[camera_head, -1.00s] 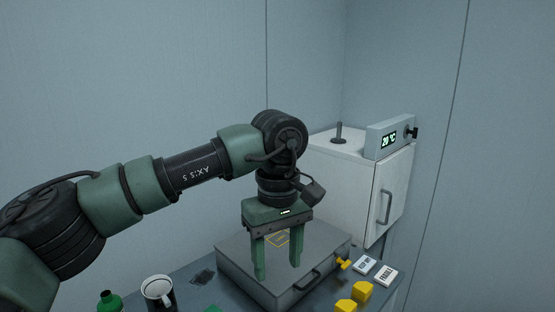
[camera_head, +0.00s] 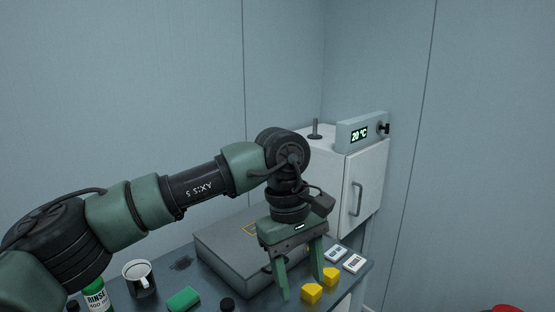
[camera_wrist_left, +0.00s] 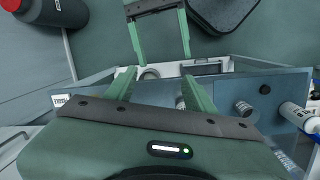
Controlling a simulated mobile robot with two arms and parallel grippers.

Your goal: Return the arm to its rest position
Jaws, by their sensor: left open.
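My left arm comes in from the left in the head view and bends down at the wrist. Its green gripper (camera_head: 301,286) is open and empty, fingers pointing down, in front of the right part of the grey case (camera_head: 225,250). The fingers cover part of the case's front and stand close beside the yellow blocks (camera_head: 311,293); I cannot tell whether they touch. The wrist view shows the two green fingers (camera_wrist_left: 160,85) spread apart with nothing between them.
A mug (camera_head: 139,276), a green block (camera_head: 184,299) and a RINSE bottle (camera_head: 97,296) stand on the bench at left. Two labelled tiles (camera_head: 354,263) lie at right. Behind is a white cabinet (camera_head: 366,185) with a handle and a 20 °C display. Air above the bench is clear.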

